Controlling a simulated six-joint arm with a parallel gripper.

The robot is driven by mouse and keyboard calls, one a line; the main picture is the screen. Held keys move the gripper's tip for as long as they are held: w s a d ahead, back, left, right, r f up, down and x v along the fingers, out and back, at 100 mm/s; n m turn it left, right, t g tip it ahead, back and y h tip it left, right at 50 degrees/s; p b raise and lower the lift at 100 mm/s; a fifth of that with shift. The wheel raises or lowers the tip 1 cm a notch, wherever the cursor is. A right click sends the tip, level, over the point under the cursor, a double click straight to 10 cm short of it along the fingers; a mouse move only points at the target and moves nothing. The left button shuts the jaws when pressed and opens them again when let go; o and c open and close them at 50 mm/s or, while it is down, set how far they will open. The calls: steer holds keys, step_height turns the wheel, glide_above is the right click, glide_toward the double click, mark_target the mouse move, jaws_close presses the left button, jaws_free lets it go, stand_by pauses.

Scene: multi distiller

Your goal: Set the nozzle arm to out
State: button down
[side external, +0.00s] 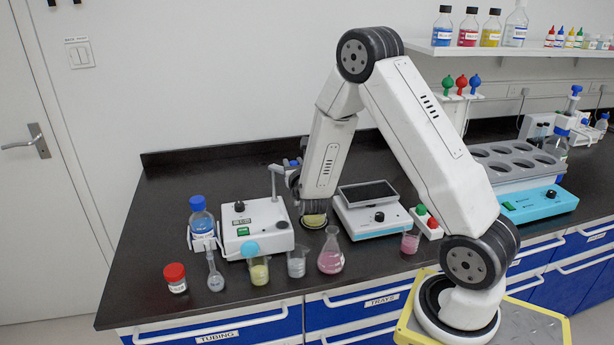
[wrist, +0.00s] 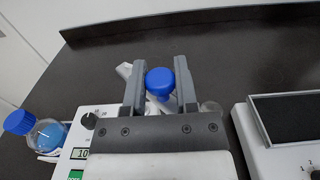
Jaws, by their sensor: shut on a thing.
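The exact contact is partly hidden.
A blue-capped bottle (side external: 201,218) is at the dispenser's left. A red-capped jar (side external: 175,278), small flasks, beakers and a pink conical flask (side external: 331,250) stand along the front. A balance (side external: 371,210) is close on the right. The bench behind is clear.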

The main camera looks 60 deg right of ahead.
stand_by(0.4)
steer(key=shift+c, duration=1.9)
jaws_free()
steer(key=v, duration=0.7)
steer(key=shift+s+a, duration=0.25)
steer(key=shift+s, duration=0.1)
steer(key=shift+w+a+r, duration=0.1)
steer(key=shift+w, duration=0.05)
jaws_close()
steer(key=a+m+g+h, duration=0.4)
steer(key=a+m+g, duration=0.2)
steer(key=a, duration=0.5)
steer(key=shift+w+a+g+h, duration=0.25)
steer(key=shift+g+h, duration=0.05)
steer(key=shift+g, duration=0.8)
